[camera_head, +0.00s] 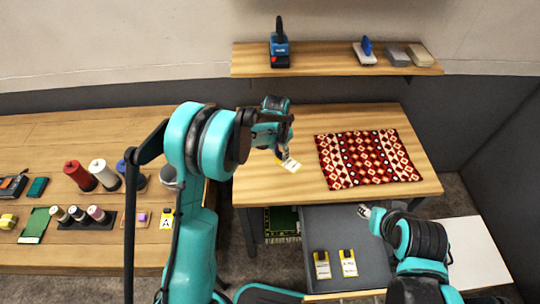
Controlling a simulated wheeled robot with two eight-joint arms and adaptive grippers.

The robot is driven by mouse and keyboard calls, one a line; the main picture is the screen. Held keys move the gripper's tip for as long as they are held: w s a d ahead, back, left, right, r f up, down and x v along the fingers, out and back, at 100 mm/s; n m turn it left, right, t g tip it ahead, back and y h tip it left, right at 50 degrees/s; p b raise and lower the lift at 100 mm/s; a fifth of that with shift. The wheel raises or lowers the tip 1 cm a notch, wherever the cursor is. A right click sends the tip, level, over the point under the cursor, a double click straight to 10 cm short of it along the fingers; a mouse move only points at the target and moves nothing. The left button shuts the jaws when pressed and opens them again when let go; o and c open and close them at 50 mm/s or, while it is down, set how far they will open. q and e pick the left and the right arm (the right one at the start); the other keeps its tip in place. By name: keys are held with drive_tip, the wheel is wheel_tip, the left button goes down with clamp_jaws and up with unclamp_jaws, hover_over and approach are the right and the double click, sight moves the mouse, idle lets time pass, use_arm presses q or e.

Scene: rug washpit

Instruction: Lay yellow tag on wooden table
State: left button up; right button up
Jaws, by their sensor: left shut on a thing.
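The yellow tag (290,165), white with a yellow edge, is held at the tips of my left gripper (281,152). My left gripper is shut on it over the left part of the wooden table (265,188). I cannot tell whether the tag touches the tabletop. The gripper and arm cover part of the table's left side. My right gripper (366,211) is at the table's front edge, above the open drawer, with nothing visible in it. Its fingers are too small to read.
A red patterned rug (368,158) covers the table's right half. The open grey drawer (325,228) holds two yellow-and-white tags (322,265). A left bench (60,130) carries spools and a tag marked A (167,219). A shelf (330,67) holds tools behind.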

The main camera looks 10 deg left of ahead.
use_arm(q)
drive_tip(key=b, duration=0.2)
hover_over(259, 165)
wheel_tip(259, 165, down, 6)
drive_tip(key=shift+s+a+r, duration=0.1)
wheel_tip(259, 165, down, 4)
drive_tip(key=shift+f+b, duration=0.1)
drive_tip(key=shift+b, duration=0.45)
drive_tip(key=o, duration=0.5)
drive_tip(key=shift+f, duration=0.1)
drive_tip(key=shift+c, duration=0.2)
drive_tip(key=o, duration=0.4)
drive_tip(key=shift+c, duration=0.2)
